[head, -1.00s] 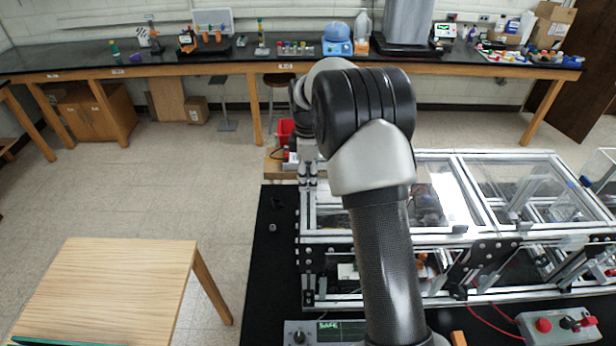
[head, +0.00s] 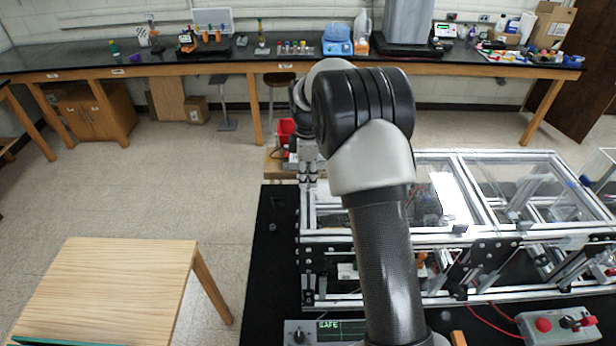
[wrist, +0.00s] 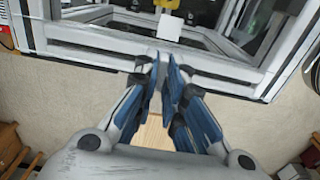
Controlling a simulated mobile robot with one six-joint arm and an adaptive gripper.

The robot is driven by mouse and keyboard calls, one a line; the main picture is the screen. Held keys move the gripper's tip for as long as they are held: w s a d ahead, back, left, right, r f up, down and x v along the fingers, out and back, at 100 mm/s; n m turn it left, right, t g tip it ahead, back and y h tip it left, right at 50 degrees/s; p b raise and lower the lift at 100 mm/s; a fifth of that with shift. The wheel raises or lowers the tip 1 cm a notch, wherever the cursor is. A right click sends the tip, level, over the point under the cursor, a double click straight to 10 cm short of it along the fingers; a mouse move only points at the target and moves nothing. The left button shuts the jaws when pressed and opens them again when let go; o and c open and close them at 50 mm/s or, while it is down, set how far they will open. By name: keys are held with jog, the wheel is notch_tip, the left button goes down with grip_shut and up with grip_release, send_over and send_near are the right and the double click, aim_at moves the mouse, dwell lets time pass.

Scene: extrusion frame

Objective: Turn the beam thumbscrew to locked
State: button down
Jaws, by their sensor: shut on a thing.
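In the wrist view my gripper (wrist: 165,72) has its blue-and-black fingers brought together at the edge of the extrusion frame (wrist: 95,42). They are closed on a small part at the rail, which I take to be the beam thumbscrew; the fingertips hide it, and its lock position cannot be read. In the head view the extrusion frame (head: 380,238) stands on a black surface, and my arm covers part of it. My wrist end is at the frame's far left corner. The fingertips cannot be made out there.
A control box with red knobs (head: 558,326) sits at the lower right. A small display reading SAFE (head: 340,328) is at the front. A wooden table (head: 110,285) stands at left. A long bench (head: 160,68) with lab items runs along the back wall. Floor is clear between them.

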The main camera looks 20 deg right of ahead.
jog(key=shift+m, duration=0.3)
jog(key=m, duration=0.3)
jog(key=shift+m, duration=0.4)
jog(key=m, duration=0.9)
jog(key=shift+m, duration=2.2)
jog(key=c, duration=1.7)
grip_release()
